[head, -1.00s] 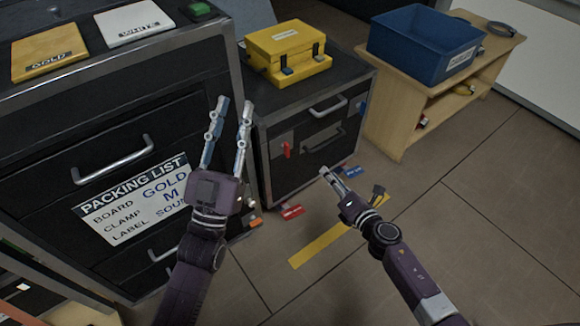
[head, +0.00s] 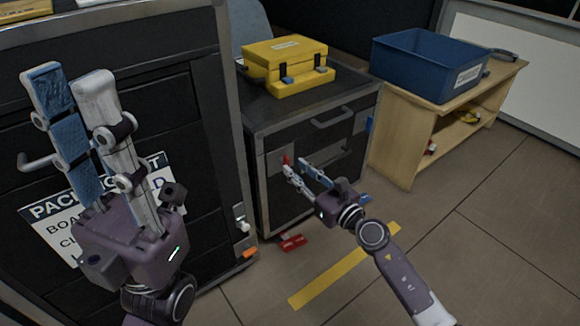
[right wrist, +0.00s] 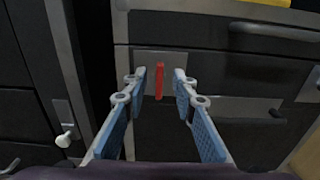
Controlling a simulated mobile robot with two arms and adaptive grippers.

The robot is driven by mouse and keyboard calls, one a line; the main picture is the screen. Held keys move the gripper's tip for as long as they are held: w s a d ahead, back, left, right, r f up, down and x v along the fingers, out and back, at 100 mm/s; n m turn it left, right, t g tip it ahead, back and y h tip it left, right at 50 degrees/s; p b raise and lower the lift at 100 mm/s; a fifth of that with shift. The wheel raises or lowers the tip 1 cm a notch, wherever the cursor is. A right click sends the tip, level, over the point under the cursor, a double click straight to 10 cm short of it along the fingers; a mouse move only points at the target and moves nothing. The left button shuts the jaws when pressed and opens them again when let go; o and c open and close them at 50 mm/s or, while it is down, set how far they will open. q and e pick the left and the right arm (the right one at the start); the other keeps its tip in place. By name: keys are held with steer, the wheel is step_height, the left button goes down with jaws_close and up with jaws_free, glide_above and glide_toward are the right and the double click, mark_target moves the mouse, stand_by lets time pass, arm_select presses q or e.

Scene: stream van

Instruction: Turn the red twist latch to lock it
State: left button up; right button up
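The red twist latch (right wrist: 160,82) is upright on a grey plate on the dark cabinet's front in the right wrist view. In the head view only the top of the red latch (head: 286,159) shows, above my right gripper's fingertips. My right gripper (right wrist: 158,72) is open, with one finger on each side of the latch; contact is not visible. The right gripper (head: 294,165) also shows in the head view, close to the cabinet front. My left gripper (head: 68,75) is raised at the left, its fingers upright, close together and apparently empty; a small gap seems to show between them.
A yellow case (head: 284,62) sits on the dark cabinet (head: 262,110). A blue bin (head: 425,65) stands on a wooden shelf (head: 397,140) at right. A red tag (head: 293,243) lies on the floor. A packing list (head: 50,222) hangs behind my left gripper. The floor at right is clear.

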mark_target(289, 162)
steer(key=shift+b+x, duration=0.4)
steer(key=shift+x, duration=1.5)
jaws_close()
